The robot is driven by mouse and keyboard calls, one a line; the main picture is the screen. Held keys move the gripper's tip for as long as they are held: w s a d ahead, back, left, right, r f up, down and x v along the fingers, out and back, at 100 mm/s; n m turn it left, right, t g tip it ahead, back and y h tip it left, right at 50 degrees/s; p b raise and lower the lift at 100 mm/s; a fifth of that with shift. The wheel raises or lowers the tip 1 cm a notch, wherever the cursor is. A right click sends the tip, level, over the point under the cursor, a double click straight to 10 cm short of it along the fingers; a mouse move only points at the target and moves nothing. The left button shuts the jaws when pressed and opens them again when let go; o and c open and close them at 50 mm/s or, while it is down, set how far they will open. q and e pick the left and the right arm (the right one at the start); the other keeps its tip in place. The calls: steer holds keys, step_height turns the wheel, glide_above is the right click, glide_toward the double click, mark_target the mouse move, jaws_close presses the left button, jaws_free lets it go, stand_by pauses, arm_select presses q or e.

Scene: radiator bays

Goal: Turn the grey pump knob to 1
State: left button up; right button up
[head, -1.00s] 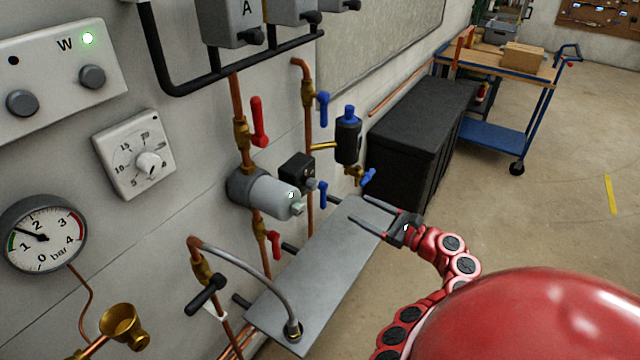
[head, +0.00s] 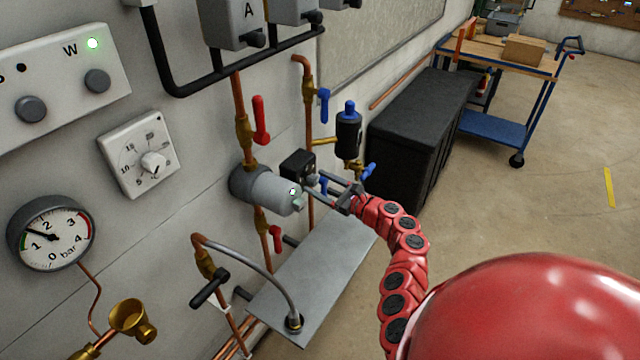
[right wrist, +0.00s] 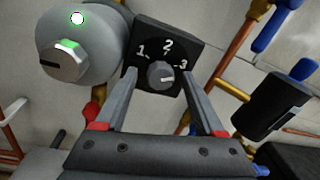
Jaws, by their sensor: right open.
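The grey pump knob (right wrist: 161,74) sits on a black dial plate (right wrist: 180,42) marked 1, 2 and 3. Its pale mark seems to point right, toward the 3. In the head view the dial's black box (head: 297,165) stands beside the grey pump cylinder (head: 268,190). My right gripper (head: 318,186) is open, its fingers reaching toward the box from the right. In the right wrist view its fingers (right wrist: 160,76) lie to either side of the knob, apart from it in the picture; I cannot tell how deep they reach. My left gripper is not in view.
The pump's end has another grey knob (right wrist: 65,62) and a green light, left of the fingers. A blue-capped black cylinder (head: 348,133) and a blue valve lever (head: 368,171) are close on the right. A grey shelf plate (head: 325,265) lies below.

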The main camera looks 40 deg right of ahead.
jaws_close()
stand_by(0.4)
